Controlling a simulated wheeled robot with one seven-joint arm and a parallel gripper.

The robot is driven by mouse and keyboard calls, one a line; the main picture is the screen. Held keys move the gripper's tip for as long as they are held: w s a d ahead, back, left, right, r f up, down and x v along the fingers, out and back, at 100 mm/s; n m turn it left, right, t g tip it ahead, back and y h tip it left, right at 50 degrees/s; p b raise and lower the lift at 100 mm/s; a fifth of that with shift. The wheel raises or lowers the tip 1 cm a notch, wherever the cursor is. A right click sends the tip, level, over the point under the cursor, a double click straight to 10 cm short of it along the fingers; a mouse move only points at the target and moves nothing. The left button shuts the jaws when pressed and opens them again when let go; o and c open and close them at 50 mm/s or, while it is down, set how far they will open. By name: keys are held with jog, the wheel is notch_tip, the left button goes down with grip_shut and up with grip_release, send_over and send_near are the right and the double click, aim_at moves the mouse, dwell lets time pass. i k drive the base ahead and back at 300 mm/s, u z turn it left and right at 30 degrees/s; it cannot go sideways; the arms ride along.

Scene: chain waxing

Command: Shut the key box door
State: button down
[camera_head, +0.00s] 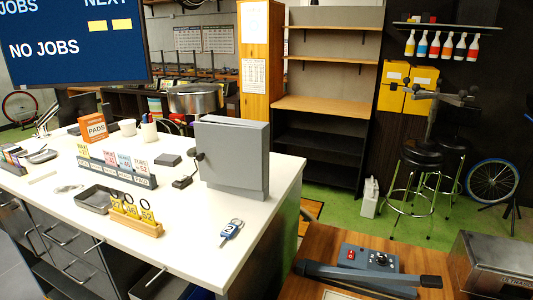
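A grey upright box (235,158), which looks like the key box, stands on the right part of the white counter (190,225). A broad flat grey panel faces me, and a small dark knob or latch (200,156) shows at its left edge. I cannot tell from this view how far the door stands open, and the inside of the box is hidden. A key with a blue tag (230,231) lies on the counter in front of the box. My gripper is not in view.
Small trays, number tags (136,213) and card holders (115,168) stand on the counter left of the box. A grey device with a long dark lever (370,274) sits on a wooden table (300,280) at lower right, beside a metal box (495,265). Green floor (350,222) shows behind.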

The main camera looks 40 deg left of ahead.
aim_at(228, 155)
jog(key=z, duration=0.95)
jog(key=k, duration=1.1)
jog(key=u, duration=1.85)
jog(key=i, duration=1)
